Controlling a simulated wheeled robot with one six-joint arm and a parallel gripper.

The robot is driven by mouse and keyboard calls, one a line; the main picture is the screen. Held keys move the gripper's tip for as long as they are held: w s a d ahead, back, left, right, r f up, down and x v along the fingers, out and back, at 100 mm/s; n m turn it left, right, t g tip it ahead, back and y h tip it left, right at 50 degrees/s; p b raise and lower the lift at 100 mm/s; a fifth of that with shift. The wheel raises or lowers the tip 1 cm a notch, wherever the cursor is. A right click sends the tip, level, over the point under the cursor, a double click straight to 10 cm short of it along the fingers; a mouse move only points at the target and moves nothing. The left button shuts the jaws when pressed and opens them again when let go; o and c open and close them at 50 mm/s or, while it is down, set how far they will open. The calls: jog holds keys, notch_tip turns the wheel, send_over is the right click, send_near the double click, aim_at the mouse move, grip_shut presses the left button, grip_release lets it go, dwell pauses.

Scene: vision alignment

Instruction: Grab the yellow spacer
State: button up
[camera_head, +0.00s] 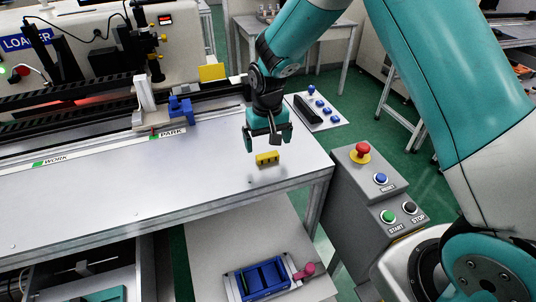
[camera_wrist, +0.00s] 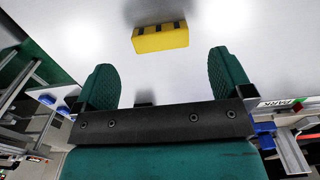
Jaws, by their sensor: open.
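The yellow spacer (camera_head: 267,158) is a small yellow block with dark notches along one side. It lies on the grey metal worktable (camera_head: 130,190), near the table's right end. In the wrist view the yellow spacer (camera_wrist: 161,38) shows just beyond the fingertips, roughly centred between them. My gripper (camera_head: 267,146) is open and empty, just above and behind the spacer in the head view. Its two teal fingers (camera_wrist: 167,75) are spread apart in the wrist view, with no visible contact with the spacer.
A blue clamp block (camera_head: 181,109) and white post stand by the rail at the table's back. A grey control box (camera_head: 365,190) with a red emergency button is to the right. A blue tray (camera_head: 263,279) sits on the lower shelf. The table's middle is clear.

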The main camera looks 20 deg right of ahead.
aim_at(267, 153)
jog(key=shift+f+p, duration=0.95)
jog(key=shift+f, duration=1.35)
jog(key=c, duration=1)
jog(key=shift+r, duration=0.15)
